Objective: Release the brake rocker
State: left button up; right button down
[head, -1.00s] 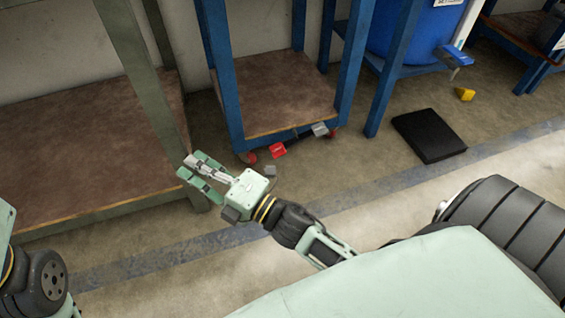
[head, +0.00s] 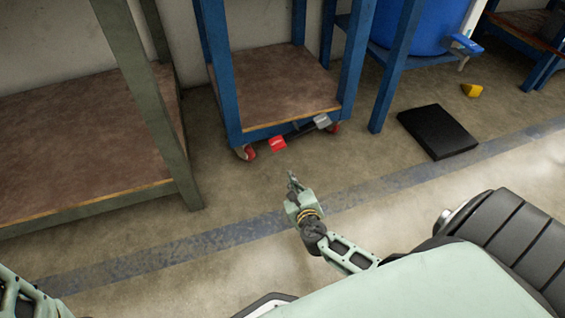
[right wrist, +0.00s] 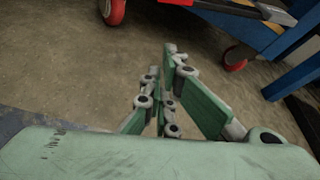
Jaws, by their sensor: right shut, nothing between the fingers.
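The brake rocker is a dark bar (head: 300,132) low at the front of the blue cart, with a red pedal (head: 277,144) at its left end and a grey pedal (head: 322,121) at its right end. The grey pedal looks higher than the red one. In the right wrist view the rocker shows at the top edge, its red pedal cut off and its grey end (right wrist: 275,12) at right. My right gripper (head: 292,178) is shut and empty, over the floor in front of the red pedal and apart from it. Its fingers also show in the right wrist view (right wrist: 162,61). My left gripper is out of view.
The blue cart (head: 285,117) stands on red casters (head: 246,153). A green-framed bench (head: 90,208) is at left. A blue barrel (head: 415,25), a black mat (head: 438,131) and a yellow block (head: 472,90) are at right. The floor before the cart is clear.

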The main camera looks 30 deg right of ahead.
jog(key=b+x, duration=0.2)
jog(key=x, duration=0.1)
jog(key=b+x, duration=0.1)
jog(key=x, duration=0.2)
jog(key=b+x, duration=0.2)
jog(key=x, duration=0.2)
jog(key=shift+s+a+f+b, duration=0.1)
jog(key=shift+f+b, duration=0.2)
jog(key=shift+b, duration=0.05)
jog(key=r+p, duration=0.1)
jog(key=r, duration=0.1)
jog(key=a+r, duration=0.1)
jog(key=shift+r+p, duration=0.4)
jog(key=shift+a+r, duration=0.1)
jog(key=shift+r, duration=0.15)
